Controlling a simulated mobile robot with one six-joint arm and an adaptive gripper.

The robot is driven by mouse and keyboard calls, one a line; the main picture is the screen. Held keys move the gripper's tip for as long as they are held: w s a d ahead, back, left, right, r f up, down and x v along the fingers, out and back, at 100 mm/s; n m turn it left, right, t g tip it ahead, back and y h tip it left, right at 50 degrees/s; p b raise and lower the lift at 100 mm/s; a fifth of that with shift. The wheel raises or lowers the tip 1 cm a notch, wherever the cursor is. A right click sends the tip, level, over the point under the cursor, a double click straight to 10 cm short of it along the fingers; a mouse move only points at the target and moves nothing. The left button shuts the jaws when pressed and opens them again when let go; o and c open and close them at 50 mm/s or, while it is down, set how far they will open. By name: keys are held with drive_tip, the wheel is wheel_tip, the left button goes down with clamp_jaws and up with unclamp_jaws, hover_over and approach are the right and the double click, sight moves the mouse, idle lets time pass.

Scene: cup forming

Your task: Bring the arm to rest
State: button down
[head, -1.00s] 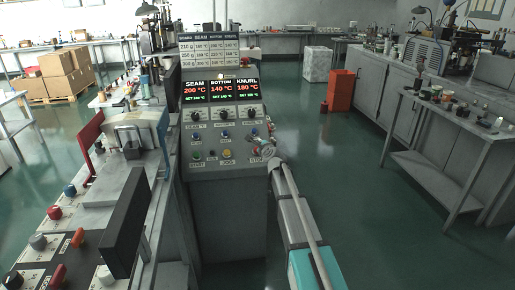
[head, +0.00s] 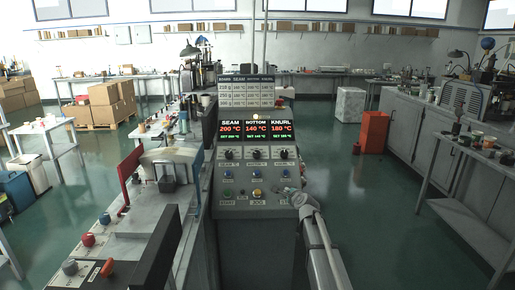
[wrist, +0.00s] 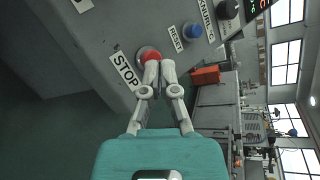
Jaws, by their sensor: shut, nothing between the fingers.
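My gripper (wrist: 160,68) is shut and empty. In the wrist view its fingertips are together at the red stop button (wrist: 148,53), overlapping its edge; I cannot tell if they touch it. The STOP label (wrist: 125,69) is beside the button. In the head view my arm reaches up from the lower right, and my gripper (head: 302,198) is at the lower right corner of the control panel (head: 252,178), hiding the stop button there. The panel's displays (head: 256,131) read SEAM 200, BOTTOM 140 and KNURL 180 °C.
A machine bench (head: 143,222) with knobs and a red lever (head: 130,165) runs along the left. An orange bin (head: 374,132) and a white block (head: 349,104) stand behind on the right. A side table (head: 460,209) stands at right. Green floor (head: 385,220) is open between.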

drive_tip(key=s+a+f+n+g+p, duration=0.15)
drive_tip(key=s+n+g, duration=0.35)
drive_tip(key=s, duration=0.5)
drive_tip(key=s+a+f+n+g+p, duration=0.1)
drive_tip(key=s+f+n+g+p, duration=0.2)
drive_tip(key=s+n, duration=0.55)
drive_tip(key=s+d+n+g+h+p, duration=0.1)
drive_tip(key=s+d+n+g+p, duration=0.1)
drive_tip(key=s, duration=0.9)
drive_tip(key=s+d+n+g+h+p, duration=0.1)
drive_tip(key=s+n+g, duration=0.3)
drive_tip(key=s, duration=0.7)
drive_tip(key=shift+d+f+n+h+p, duration=0.15)
drive_tip(key=shift+d+n+h+p, duration=0.25)
drive_tip(key=shift+d+h, duration=0.35)
